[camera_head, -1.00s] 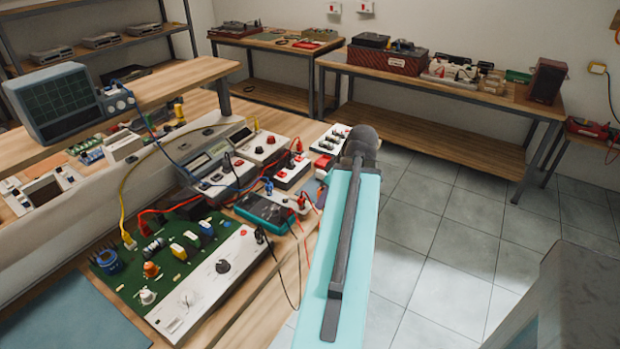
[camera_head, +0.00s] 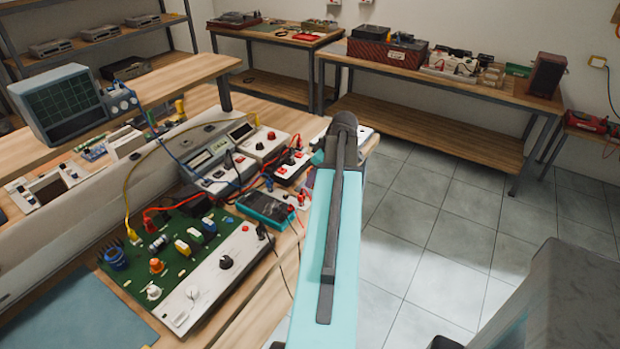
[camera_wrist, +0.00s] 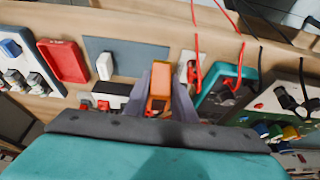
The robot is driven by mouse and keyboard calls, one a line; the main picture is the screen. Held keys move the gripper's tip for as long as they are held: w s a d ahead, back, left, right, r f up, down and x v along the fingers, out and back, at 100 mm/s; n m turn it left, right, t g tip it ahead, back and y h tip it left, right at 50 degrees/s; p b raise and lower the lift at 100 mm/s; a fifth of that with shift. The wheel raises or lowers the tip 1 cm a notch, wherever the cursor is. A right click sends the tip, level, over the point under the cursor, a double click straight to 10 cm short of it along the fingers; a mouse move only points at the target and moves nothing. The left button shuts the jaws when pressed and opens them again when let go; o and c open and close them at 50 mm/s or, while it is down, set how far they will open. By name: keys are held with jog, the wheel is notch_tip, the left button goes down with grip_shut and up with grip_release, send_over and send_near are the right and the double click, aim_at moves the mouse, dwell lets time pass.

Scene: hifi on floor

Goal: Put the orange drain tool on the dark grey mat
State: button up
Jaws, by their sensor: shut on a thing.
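In the wrist view my gripper (camera_wrist: 161,75) is shut on the orange drain tool (camera_wrist: 160,90), which sits between the two grey fingers. A dark grey mat (camera_wrist: 127,52) lies flat on the wooden bench just beyond and to the left of the fingertips. I cannot tell how high the tool is above the bench. In the head view my own arm hides the gripper and the tool.
A red tray (camera_wrist: 63,62) and a small white block (camera_wrist: 105,66) are left of the tool. A teal meter (camera_wrist: 226,88) with red leads is close on the right. In the head view a green circuit board (camera_head: 165,250) and instruments crowd the bench; a blue-grey sheet (camera_head: 75,320) lies front left.

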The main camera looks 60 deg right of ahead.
jog(key=shift+w+d+f+p, duration=0.15)
jog(key=shift+w+d+p, duration=0.25)
jog(key=shift+w+d, duration=0.95)
jog(key=shift+w+a+f, duration=0.1)
jog(key=shift+a, duration=0.05)
jog(key=shift+f+p, duration=0.65)
jog(key=shift+f, duration=1)
jog(key=shift+f, duration=0.15)
jog(key=o, duration=1)
jog(key=shift+r, duration=0.25)
jog(key=shift+b+v, duration=1.15)
jog(key=shift+v, duration=4.8)
jog(key=shift+f, duration=0.1)
